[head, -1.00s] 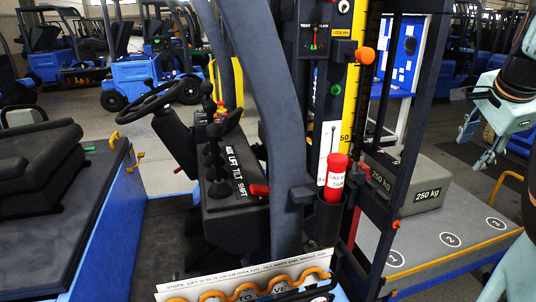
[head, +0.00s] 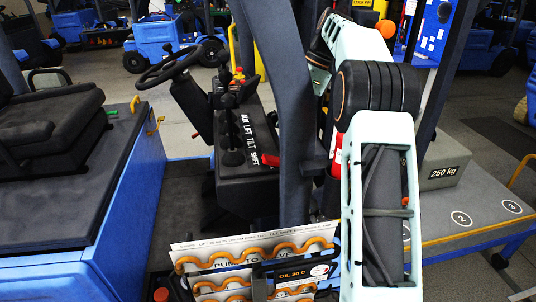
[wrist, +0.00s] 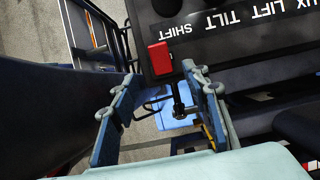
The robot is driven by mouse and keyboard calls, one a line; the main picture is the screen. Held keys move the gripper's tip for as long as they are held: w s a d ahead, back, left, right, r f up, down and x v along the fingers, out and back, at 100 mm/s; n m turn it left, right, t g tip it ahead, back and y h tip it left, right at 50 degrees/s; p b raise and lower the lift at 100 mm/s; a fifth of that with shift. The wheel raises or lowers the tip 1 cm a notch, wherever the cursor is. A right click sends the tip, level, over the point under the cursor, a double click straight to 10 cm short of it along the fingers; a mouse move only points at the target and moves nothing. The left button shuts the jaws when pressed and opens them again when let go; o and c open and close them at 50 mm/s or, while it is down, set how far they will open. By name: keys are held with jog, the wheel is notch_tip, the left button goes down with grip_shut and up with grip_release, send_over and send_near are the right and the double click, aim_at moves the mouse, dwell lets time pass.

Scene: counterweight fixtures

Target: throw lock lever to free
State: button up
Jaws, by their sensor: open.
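A red-handled lever (head: 268,159) sticks out from the side of the dark control console, near the SHIFT label. I take it for the lock lever; no lock or free marking on it is readable. In the wrist view its red block-shaped grip (wrist: 160,58) lies ahead, between the lines of the fingers. A dark rod shows below it, beside the right finger. My gripper (wrist: 160,82) is open and empty, its two blue fingers apart; the grip appears just beyond the tips. Contact cannot be told. In the head view my gripper is hidden behind the pillar and my arm.
The console (head: 245,155) carries several black levers (head: 229,125) beside the steering wheel (head: 182,65). A thick dark pillar (head: 285,130) stands close by. A rack of cards (head: 250,265) is in front. A 250 kg weight (head: 442,172) rests on the numbered platform (head: 485,232) at right.

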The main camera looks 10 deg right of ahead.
aim_at(271, 158)
jog(key=x, duration=1)
jog(key=shift+f, duration=0.2)
jog(key=c, duration=1.2)
